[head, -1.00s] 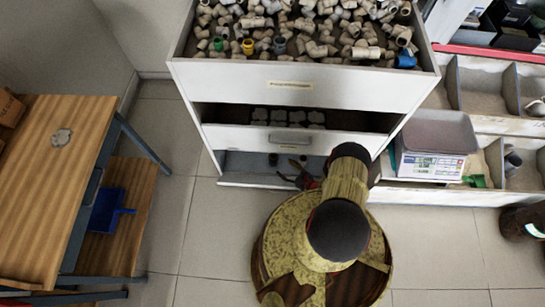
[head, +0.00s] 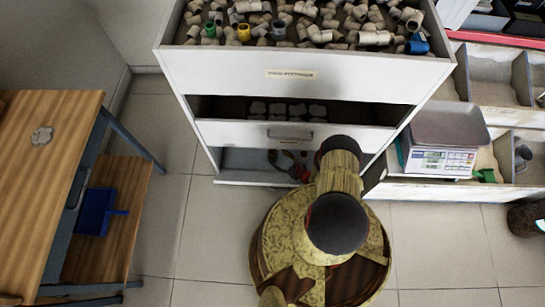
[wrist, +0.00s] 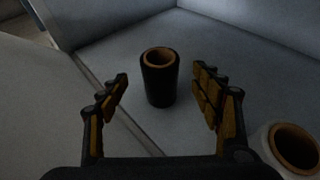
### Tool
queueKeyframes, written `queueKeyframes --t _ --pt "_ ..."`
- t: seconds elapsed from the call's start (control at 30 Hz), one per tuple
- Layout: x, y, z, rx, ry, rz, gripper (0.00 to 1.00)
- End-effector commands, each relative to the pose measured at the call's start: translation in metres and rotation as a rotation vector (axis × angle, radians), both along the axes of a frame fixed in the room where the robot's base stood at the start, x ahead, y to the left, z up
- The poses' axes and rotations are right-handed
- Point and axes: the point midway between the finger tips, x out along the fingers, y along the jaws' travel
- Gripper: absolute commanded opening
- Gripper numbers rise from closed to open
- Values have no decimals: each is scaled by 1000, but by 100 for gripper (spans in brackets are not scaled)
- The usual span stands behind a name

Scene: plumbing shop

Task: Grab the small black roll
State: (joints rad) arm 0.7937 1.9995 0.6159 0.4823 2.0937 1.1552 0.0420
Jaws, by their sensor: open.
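The small black roll (wrist: 158,84) stands upright in the wrist view, with a brown core open at its top. It is on the grey floor of the open bottom compartment (head: 232,160) of the white cabinet. My gripper (wrist: 160,75) is open, with one finger to each side of the roll and a gap on both sides. The roll is beyond or level with the fingertips; I cannot tell which. In the head view my gripper reaches into the bottom compartment, and the roll is too small to make out surely.
A larger pale roll with a brown core (wrist: 292,150) stands at the lower right of the wrist view, close to the right finger. The middle drawer (head: 245,133) and the top drawer of pipe fittings (head: 230,72) overhang the compartment. A scale (head: 440,160) stands at the right.

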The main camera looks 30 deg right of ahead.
Motion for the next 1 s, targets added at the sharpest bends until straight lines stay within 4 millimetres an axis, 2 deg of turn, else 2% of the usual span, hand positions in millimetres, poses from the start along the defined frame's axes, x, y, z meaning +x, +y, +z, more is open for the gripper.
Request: queueKeyframes --t 0.1,0.2,0.53,1.0 --pt "18 5 -9 -2 -3 4 65" --pt "28 7 -13 0 -1 4 65" --pt "34 8 -13 -1 0 1 65" --pt "34 8 -13 0 -1 1 38"
